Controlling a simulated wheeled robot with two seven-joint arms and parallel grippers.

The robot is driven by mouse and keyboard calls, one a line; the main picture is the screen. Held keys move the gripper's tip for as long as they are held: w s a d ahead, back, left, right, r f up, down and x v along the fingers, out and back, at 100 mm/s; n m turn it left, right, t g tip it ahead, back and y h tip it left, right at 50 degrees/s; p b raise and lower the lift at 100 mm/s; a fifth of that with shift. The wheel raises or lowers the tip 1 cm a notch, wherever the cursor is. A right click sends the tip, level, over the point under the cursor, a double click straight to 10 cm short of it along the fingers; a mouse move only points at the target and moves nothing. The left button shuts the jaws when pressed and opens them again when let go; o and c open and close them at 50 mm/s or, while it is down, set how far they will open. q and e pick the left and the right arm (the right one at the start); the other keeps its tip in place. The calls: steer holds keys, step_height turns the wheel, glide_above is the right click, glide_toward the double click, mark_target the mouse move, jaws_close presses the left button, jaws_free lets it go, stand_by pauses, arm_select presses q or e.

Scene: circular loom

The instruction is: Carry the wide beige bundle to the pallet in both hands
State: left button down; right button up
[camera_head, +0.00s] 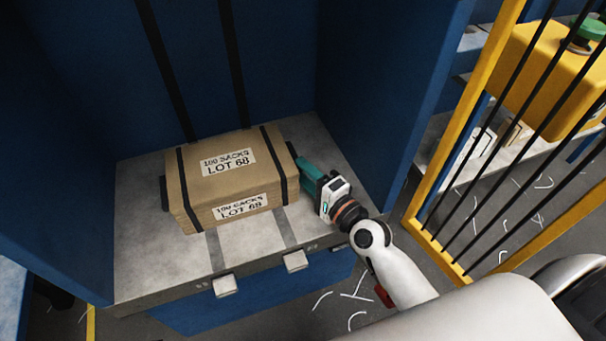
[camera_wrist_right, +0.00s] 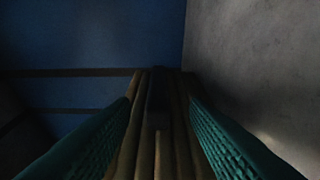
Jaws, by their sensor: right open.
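The wide beige bundle (camera_head: 228,178) sits on the grey shelf of a blue bay. Two black straps cross it, and its labels read "100 SACKS LOT 68". A small dark piece sticks out at each end. My right gripper (camera_head: 299,163) is at the bundle's right end, with its teal fingers close to the dark piece there. In the right wrist view, its open fingers (camera_wrist_right: 160,108) stand on either side of the bundle's brown layered end (camera_wrist_right: 176,140). Contact cannot be told. My left gripper is not in view. No pallet can be made out.
Blue walls (camera_head: 385,90) close the bay at the back and sides. The grey shelf (camera_head: 150,262) has bare room in front of the bundle. A yellow guard with black bars (camera_head: 480,140) stands at the right, with a yellow machine (camera_head: 553,75) behind it.

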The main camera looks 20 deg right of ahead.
steer(key=shift+w, duration=0.15)
jaws_close()
stand_by(1.4)
